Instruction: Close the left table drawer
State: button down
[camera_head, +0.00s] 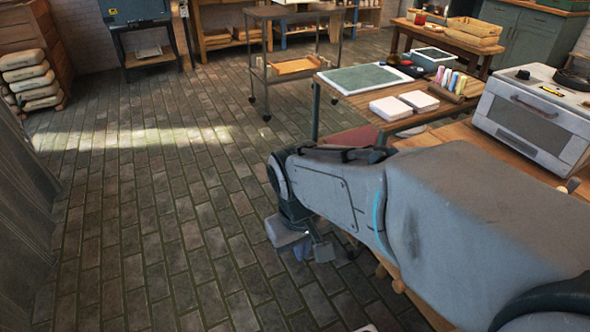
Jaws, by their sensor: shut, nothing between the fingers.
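A wooden table (345,93) with a green mat on top stands right of centre. A reddish flat panel (352,139) shows below its front edge, partly behind my arm; I cannot tell whether it is a drawer. No drawer front or handle can be made out, and my arm hides much of the area below the tabletop. My gripper (305,249) hangs low over the floor at the end of my arm, left of the table's front part. It is shut and empty, and its fingers are small and partly hidden.
White blocks (405,103) and coloured bottles (450,80) sit on the table. A white oven (535,120) stands on the counter at right. A metal cart (292,68) is behind. The brick floor (150,220) at left is clear.

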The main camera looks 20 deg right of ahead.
jog(key=w+d+f+n+g+h+b, duration=0.4)
jog(key=d+f+n+g+h+b, duration=0.15)
jog(key=d+f+n+h, duration=0.35)
jog(key=w+a+f+n+t+h+b, duration=0.2)
jog(key=w+f+n+t+h+b, duration=0.3)
jog(key=w+n+h, duration=0.4)
jog(key=w+d+b, duration=0.2)
jog(key=d, duration=1.1)
jog(key=shift+d+f+t+y, duration=0.3)
jog(key=shift+f+t+y, duration=0.05)
jog(key=shift+t+y, duration=0.1)
jog(key=shift+d, duration=0.1)
